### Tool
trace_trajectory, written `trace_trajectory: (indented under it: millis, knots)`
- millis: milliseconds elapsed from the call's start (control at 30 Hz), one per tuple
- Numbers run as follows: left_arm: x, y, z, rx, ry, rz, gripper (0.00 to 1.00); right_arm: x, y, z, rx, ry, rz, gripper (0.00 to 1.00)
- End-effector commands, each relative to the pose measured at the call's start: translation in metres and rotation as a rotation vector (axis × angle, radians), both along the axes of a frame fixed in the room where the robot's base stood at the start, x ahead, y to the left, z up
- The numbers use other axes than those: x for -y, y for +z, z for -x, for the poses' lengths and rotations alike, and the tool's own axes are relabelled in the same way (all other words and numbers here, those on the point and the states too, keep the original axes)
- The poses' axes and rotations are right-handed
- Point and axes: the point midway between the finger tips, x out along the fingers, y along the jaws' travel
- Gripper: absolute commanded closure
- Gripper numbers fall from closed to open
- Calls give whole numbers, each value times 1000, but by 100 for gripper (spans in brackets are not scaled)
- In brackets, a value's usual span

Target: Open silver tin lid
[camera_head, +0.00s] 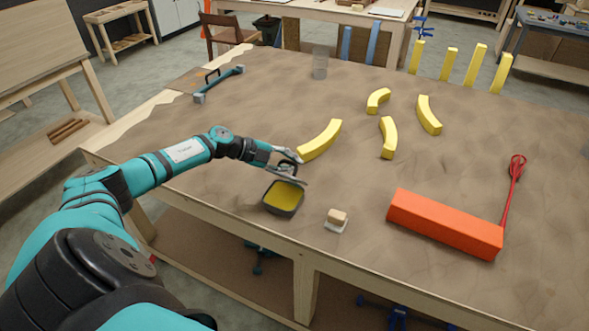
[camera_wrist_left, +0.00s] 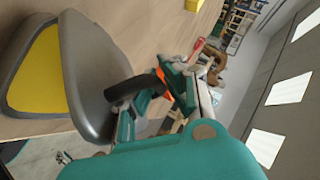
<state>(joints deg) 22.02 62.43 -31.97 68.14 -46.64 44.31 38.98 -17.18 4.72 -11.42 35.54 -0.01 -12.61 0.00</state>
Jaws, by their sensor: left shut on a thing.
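The silver tin (camera_head: 284,198) sits near the front edge of the table, with its yellow inside showing. In the left wrist view the tin (camera_wrist_left: 20,100) is at the left edge, and its grey lid (camera_wrist_left: 90,70) stands raised at an angle beside the yellow opening. My left gripper (camera_head: 288,168) is at the far side of the tin, shut on the lid. The exact contact of the fingers is hard to make out. My right gripper is in neither view.
A small block on a white base (camera_head: 337,220) stands right of the tin. A long orange-red box (camera_head: 444,223) lies farther right, beside a red tool (camera_head: 514,185). A curved yellow piece (camera_head: 320,140) lies just behind my left gripper. Bare table separates most of these things.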

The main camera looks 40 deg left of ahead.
Motion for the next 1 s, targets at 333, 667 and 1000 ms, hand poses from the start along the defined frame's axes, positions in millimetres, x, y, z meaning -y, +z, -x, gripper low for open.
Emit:
trace_trajectory:
  millis: [333,667,1000]
  knots:
    - [-10,8,-37,-294,17,85,100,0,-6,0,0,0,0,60]
    - [-12,2,-47,-397,16,110,100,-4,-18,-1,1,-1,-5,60]
    - [-11,4,-48,-393,13,112,100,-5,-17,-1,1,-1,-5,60]
